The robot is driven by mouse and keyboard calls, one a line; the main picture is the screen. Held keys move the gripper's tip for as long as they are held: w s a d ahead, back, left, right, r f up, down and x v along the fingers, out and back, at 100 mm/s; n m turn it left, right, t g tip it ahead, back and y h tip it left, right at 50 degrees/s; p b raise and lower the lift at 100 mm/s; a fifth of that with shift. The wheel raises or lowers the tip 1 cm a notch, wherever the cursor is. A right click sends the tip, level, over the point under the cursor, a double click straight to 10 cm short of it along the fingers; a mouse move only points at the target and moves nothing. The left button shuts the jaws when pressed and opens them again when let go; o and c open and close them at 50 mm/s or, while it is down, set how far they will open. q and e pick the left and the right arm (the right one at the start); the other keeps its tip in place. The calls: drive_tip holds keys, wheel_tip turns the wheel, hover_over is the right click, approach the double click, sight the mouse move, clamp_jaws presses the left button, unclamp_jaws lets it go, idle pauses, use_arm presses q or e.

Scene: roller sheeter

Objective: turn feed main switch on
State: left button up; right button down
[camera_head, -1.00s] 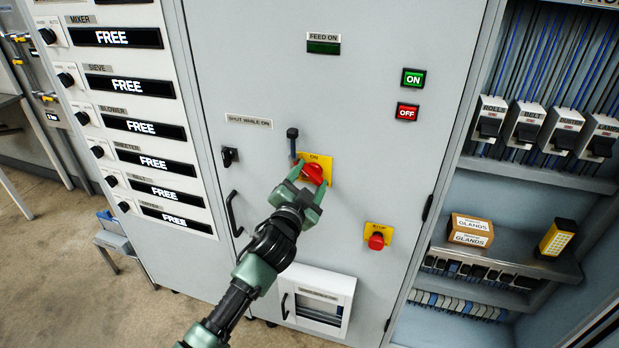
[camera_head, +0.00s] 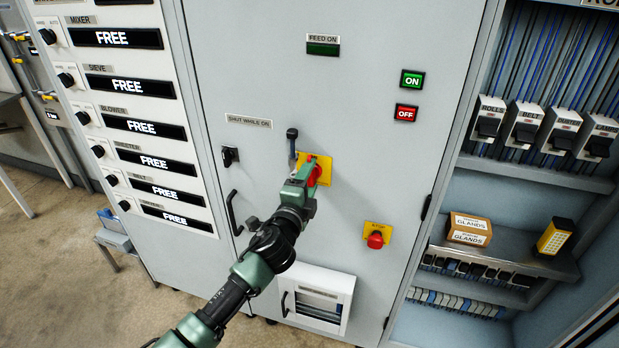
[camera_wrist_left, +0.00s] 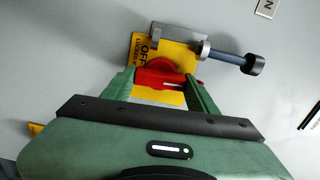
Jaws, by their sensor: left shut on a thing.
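The feed main switch is a red rotary handle (camera_head: 314,174) on a yellow plate (camera_head: 326,166) on the grey cabinet door. My left gripper (camera_head: 309,172) is shut on the red handle, and its body hides much of it in the head view. In the left wrist view the red handle (camera_wrist_left: 163,77) sits between the two green fingers, with "OFF" lettering showing on the yellow plate (camera_wrist_left: 140,50). A dark-knobbed bolt (camera_head: 292,140) stands just beside the plate at upper left. My right gripper is not in view.
The door has a dark "FEED ON" indicator (camera_head: 323,49), a green ON button (camera_head: 413,79), a red OFF button (camera_head: 406,112) and a red stop button (camera_head: 376,239) on yellow. A door handle (camera_head: 233,213) is left of my arm. Open shelves stand right.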

use_arm(q)
drive_tip(key=shift+m, duration=0.4)
drive_tip(key=o, duration=1.4)
drive_tip(key=shift+c, duration=0.2)
drive_tip(key=shift+s, duration=0.15)
drive_tip(key=v, duration=0.7)
drive_tip(key=shift+s+b, duration=0.25)
drive_tip(key=shift+b, duration=0.2)
drive_tip(key=shift+a, duration=0.1)
